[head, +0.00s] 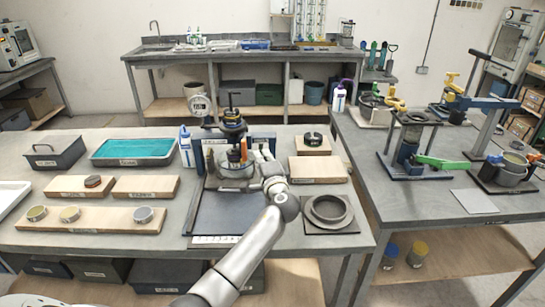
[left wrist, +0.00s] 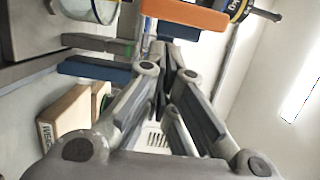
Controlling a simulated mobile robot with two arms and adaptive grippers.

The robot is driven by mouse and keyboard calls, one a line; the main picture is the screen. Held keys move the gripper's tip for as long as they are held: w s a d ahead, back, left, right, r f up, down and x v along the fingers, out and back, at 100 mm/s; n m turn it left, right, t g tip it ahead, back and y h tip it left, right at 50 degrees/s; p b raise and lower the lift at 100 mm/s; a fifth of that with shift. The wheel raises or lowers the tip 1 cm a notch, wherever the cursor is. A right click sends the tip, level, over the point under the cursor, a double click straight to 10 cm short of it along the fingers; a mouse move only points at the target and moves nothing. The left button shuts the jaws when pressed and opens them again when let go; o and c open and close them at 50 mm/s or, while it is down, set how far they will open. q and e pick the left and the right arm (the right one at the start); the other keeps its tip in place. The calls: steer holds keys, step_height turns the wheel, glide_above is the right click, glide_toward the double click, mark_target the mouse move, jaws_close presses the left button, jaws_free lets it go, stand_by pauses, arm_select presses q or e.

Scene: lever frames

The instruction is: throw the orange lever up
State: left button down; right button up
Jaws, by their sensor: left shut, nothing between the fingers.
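The orange lever (left wrist: 185,14) crosses the top of the left wrist view as a thick orange bar, just past my fingertips. My left gripper (head: 267,157) is at the right side of this frame, close to the lever. In the left wrist view its fingers (left wrist: 165,52) are together with nothing between them. I cannot tell whether they touch the lever. My right gripper is not in view.
A clear bowl (head: 237,170) sits at the frame's foot. A dark ring on a plate (head: 328,209) lies to the right, wooden boards (head: 318,170) behind it. The right table holds a frame with a green lever (head: 440,162). A blue-filled tray (head: 135,150) stands left.

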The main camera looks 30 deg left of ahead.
arm_select(q)
steer(key=shift+s+a, duration=0.35)
steer(key=shift+a, duration=0.15)
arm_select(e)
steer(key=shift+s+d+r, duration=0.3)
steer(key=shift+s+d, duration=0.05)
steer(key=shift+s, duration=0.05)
arm_select(q)
steer(key=shift+s+a+f+m, duration=0.15)
steer(key=shift+a+f+m, duration=0.05)
steer(key=shift+m, duration=0.5)
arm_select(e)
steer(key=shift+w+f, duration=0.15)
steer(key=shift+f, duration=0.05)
